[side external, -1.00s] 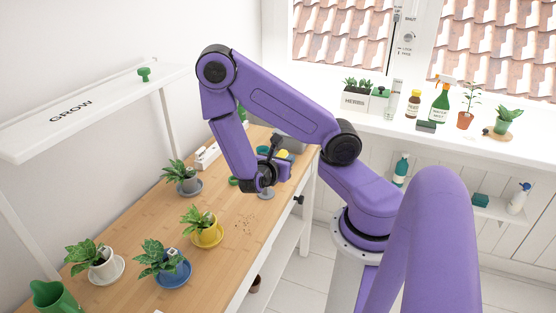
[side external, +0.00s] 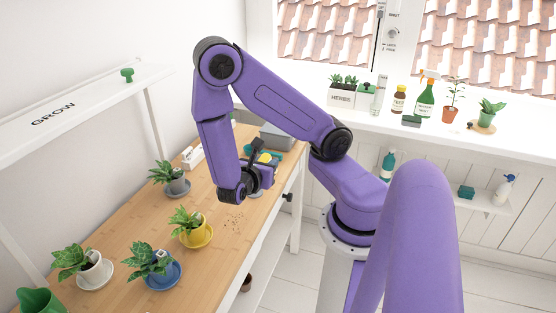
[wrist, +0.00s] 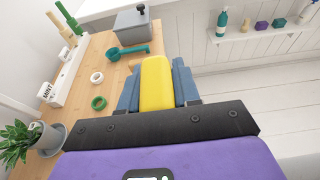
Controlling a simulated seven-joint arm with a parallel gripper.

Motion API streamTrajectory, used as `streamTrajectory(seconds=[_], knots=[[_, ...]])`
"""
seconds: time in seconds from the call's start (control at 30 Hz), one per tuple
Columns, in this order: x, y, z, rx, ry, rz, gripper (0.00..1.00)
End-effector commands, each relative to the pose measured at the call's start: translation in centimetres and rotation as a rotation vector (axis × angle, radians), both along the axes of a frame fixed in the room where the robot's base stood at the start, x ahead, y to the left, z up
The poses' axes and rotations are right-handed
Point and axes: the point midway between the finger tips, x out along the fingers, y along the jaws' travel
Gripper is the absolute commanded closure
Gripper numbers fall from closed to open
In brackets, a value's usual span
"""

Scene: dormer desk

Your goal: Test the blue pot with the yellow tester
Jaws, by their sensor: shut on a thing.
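My gripper (side external: 262,172) is shut on the yellow tester (wrist: 157,82), which sits between its blue fingers in the wrist view. In the side external view only a bit of the tester (side external: 264,158) shows behind the gripper, above the far part of the bench. The blue pot (side external: 158,271) holds a leafy plant and stands in a blue saucer near the front of the bench, to the lower left of my gripper. A small white tag shows among its leaves. The blue pot is not in the wrist view. The tester's tip is hidden.
A yellow pot (side external: 192,236), a white pot (side external: 95,268) and a grey pot (side external: 176,183) stand on the bench. A green jug (side external: 38,302) is at the front left. A white shelf (side external: 75,105) overhangs the left side. A teal scoop (wrist: 128,51) and rings lie farther back.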

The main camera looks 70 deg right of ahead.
Motion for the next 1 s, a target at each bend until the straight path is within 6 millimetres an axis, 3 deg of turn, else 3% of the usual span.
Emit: streamTrajectory(seconds=[0.2,0.5,0.8,1.0], knots=[[5.2,5.2,-0.4,-0.004,-0.012,0.006,0.99],[10.8,12.6,-0.2,-0.01,-0.016,-0.004,0.99],[14.7,20.0,0.7,-0.007,-0.011,-0.029,0.99],[16.0,23.9,1.4,-0.002,-0.002,-0.048,0.99]])
